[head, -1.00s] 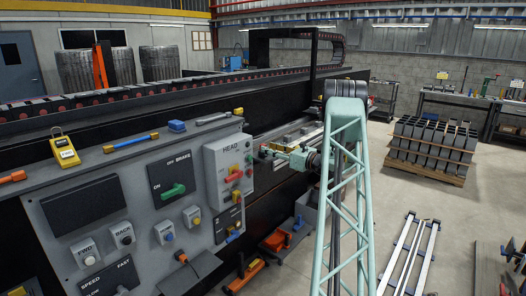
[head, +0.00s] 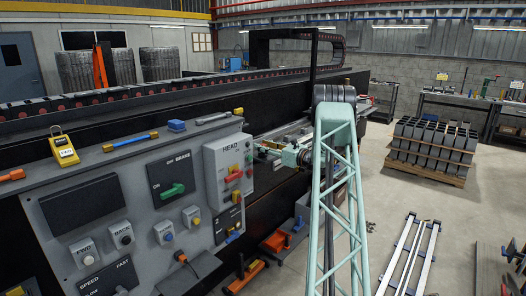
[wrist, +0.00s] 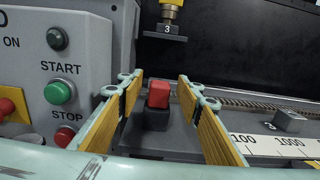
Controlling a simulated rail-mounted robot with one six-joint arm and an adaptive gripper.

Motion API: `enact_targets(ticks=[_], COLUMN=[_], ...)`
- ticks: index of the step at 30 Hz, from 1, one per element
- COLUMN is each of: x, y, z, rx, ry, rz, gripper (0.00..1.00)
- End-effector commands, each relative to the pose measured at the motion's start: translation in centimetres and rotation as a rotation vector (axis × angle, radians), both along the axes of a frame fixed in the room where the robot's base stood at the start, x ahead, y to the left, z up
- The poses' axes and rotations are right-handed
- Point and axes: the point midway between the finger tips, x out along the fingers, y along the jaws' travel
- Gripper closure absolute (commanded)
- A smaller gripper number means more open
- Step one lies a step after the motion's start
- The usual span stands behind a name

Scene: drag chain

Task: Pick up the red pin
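The red pin (wrist: 158,94) stands upright in a dark block on a grey surface, in the middle of the wrist view. My gripper (wrist: 158,84) is open, with one tan-padded finger on each side of the pin and gaps on both sides. The pin appears between or just beyond the fingertips; the exact depth is hard to tell. In the head view my gripper (head: 284,154) is small, beside the right edge of the control panel, and I cannot make out the pin clearly there.
A grey control box with a green START button (wrist: 60,92) and a red STOP button (wrist: 64,136) stands close on the left. A yellow fitting with a "3" tag (wrist: 168,29) hangs above. A white scale (wrist: 275,144) and a grey block (wrist: 291,121) lie on the right.

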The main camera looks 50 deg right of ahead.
Motion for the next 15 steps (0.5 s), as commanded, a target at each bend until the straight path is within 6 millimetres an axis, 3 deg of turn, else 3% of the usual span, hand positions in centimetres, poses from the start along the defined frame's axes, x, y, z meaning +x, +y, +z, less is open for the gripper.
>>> enact_targets(ticks=[6,15], x=[-0.01,-0.01], y=[0.01,0.02], z=[-0.01,-0.02], rx=[0.000,0.000], ry=[0.000,0.000], rz=[0.000,0.000], gripper=[0.67,0.94])
